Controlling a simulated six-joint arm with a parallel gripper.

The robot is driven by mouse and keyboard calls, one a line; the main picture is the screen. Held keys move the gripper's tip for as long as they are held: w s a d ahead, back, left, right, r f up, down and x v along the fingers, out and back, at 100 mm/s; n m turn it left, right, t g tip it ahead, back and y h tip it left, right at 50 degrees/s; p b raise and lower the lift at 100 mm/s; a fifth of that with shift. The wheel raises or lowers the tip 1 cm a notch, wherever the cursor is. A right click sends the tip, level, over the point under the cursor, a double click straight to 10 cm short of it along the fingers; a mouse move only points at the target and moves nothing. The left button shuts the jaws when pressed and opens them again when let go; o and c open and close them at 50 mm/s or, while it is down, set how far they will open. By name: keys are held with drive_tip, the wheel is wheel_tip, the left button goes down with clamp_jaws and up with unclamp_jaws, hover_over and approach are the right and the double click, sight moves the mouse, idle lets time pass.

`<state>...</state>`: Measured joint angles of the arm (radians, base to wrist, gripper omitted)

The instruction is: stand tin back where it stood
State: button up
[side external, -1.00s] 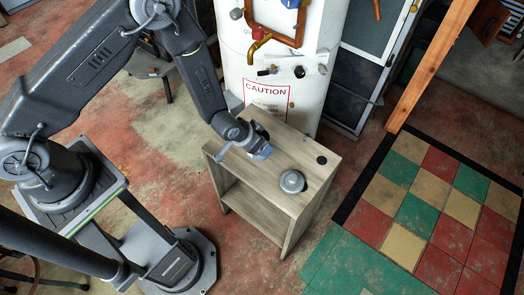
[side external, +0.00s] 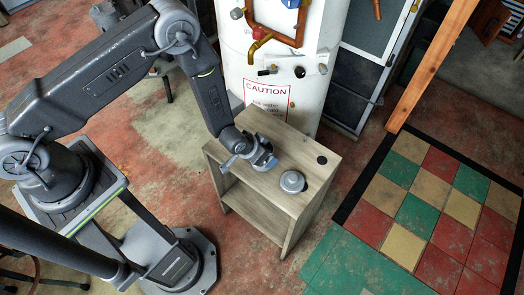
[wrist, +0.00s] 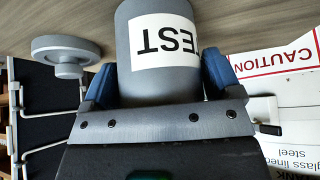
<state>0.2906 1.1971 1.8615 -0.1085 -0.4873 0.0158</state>
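The tin is a grey cylinder with a white label reading "TEST" in part, upside down in the wrist view (wrist: 165,82). It sits between the blue fingers of my gripper (wrist: 160,88), which meet its sides. In the side view my gripper (side external: 256,160) is low over the left half of the wooden stand's top (side external: 305,202), with the tin partly hidden between the fingers. The tin looks upright. I cannot tell whether its base touches the wood.
A grey round-topped object (side external: 292,182) stands on the stand, right of my gripper; it shows in the wrist view (wrist: 65,46). A black disc (side external: 322,160) marks the stand's right back. A white tank (side external: 275,75) with a caution sign rises close behind.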

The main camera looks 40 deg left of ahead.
drive_tip(key=shift+o, duration=1.3)
drive_tip(key=shift+r, duration=0.1)
drive_tip(key=shift+s+r, duration=0.1)
drive_tip(key=shift+r, duration=0.2)
drive_tip(key=s+a+r, duration=0.2)
drive_tip(key=r, duration=0.8)
drive_tip(key=s+a+r+n, duration=0.1)
drive_tip(key=s+a+r, duration=0.15)
drive_tip(key=r, duration=0.75)
drive_tip(key=s+a+r, duration=0.2)
drive_tip(key=s+r, duration=0.1)
drive_tip(key=r, duration=0.8)
drive_tip(key=s+a+r, duration=0.2)
drive_tip(key=s+r, duration=0.4)
drive_tip(key=s, duration=0.1)
drive_tip(key=s+a+r+n+y, duration=0.1)
drive_tip(key=s+a+r, duration=0.2)
drive_tip(key=s+r, duration=0.3)
drive_tip(key=shift+s+a+r+g, duration=0.2)
drive_tip(key=shift+s+a+g, duration=0.2)
drive_tip(key=shift+s, duration=0.6)
